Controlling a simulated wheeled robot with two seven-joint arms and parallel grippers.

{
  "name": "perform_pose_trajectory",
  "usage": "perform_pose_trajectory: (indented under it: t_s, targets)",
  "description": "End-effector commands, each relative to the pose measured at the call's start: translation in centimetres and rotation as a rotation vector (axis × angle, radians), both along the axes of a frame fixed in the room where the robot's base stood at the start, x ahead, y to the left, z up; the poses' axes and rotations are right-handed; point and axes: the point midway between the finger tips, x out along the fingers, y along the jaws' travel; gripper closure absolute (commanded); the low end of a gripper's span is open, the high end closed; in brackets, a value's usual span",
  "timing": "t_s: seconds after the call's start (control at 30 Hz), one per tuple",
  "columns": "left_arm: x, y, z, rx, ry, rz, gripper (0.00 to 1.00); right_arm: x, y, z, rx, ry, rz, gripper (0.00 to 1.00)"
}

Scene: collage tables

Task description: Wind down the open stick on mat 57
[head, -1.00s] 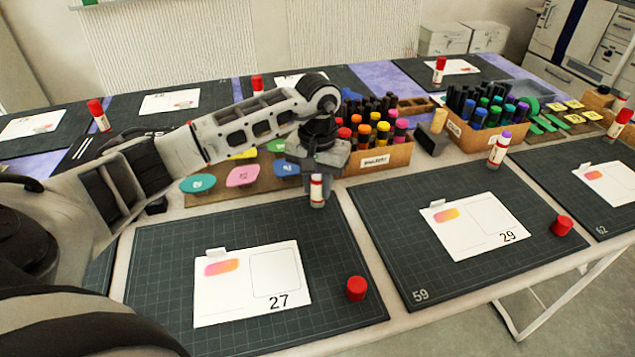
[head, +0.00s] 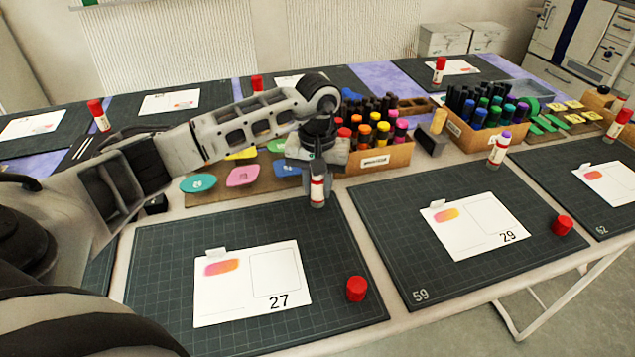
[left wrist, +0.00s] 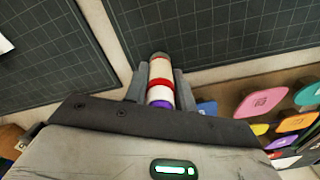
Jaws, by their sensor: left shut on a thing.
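My left gripper (head: 317,178) is shut on an open glue stick (head: 317,190) with a white body and a red band. The stick is upright at the far right edge of the front mat (head: 160,270), whose number I cannot see. In the left wrist view the gripper (left wrist: 160,78) has a finger on each side of the stick (left wrist: 160,72). Its purple end faces the camera and its grey end is farther off. A red cap (head: 356,289) stands on the mat, right of the card marked 27 (head: 235,300). My right gripper is not in view.
Mat 59 (head: 400,235) lies to the right with a card marked 29, another purple-tipped stick (head: 497,151) and a red cap (head: 563,225). Behind my gripper are a marker box (head: 376,162) and a board with coloured tags (head: 242,176). The front mat's near part is clear.

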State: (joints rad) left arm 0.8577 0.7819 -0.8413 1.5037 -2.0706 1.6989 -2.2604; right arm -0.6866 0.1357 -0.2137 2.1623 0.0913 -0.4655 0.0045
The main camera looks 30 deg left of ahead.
Motion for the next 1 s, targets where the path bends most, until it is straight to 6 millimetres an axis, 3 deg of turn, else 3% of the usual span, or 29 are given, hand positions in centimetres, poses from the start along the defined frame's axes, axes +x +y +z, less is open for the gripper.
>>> perform_pose_trajectory:
  t_s: [1.0]
  targets:
    - [-0.1, 0.0, -0.1, 0.001, 0.005, 0.973, 0.93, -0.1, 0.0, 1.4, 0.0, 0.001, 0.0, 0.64]
